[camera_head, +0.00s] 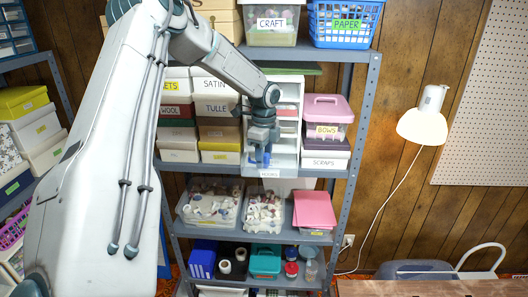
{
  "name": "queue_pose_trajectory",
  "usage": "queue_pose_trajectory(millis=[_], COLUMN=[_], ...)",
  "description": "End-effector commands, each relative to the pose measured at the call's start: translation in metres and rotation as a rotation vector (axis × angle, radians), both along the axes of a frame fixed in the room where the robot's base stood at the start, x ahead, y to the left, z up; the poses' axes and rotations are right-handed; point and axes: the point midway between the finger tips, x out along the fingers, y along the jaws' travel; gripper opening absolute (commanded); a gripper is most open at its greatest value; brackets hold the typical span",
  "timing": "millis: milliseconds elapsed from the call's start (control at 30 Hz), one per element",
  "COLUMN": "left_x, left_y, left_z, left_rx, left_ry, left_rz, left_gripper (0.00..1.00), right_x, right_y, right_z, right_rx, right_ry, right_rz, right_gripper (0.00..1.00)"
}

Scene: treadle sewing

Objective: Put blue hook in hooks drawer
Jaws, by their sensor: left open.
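A white drawer unit (289,92) stands on the middle shelf. Its low drawer labelled HOOKS (269,173) appears pulled out past the shelf edge. My left gripper (262,158) points down just above and behind that label, over the drawer, with its jaws open. Dark blue shows at its fingertips, but I cannot tell whether this is the blue hook or part of the gripper. The inside of the drawer is mostly hidden by the gripper. My right gripper is not in view.
Labelled boxes (221,107) stand left of the drawer unit, close to my left arm. A pink-lidded BOWS box (327,110) stands at right on a SCRAPS box (325,160). Clear bins (265,211) sit on the shelf below. A lit lamp (422,125) hangs on the right wall.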

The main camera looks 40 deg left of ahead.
Motion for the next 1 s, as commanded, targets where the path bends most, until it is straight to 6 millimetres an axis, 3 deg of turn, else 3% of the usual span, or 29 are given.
queue_pose_trajectory(millis=[67, 267, 500, 700, 1000], left_x=[0.0, 0.001, 0.001, 0.001, 0.0], left_y=[0.0, 0.0, 0.0, 0.0, 0.0], left_z=[0.003, 0.025, 0.079, 0.11, 0.122], left_rx=[0.0, 0.001, 0.002, 0.002, 0.0], left_ry=[-0.001, -0.007, -0.007, -0.003, 0.0], left_rz=[0.0, 0.0, 0.001, 0.0, 0.0], left_gripper=[0.41, 0.41, 0.41, 0.41, 0.41], right_x=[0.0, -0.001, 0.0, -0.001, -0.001], right_y=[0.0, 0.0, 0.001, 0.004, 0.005], right_z=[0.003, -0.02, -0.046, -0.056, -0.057], right_rx=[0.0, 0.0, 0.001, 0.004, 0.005], right_ry=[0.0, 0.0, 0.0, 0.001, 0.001], right_rz=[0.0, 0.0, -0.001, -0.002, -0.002], right_gripper=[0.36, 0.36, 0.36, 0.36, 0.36])
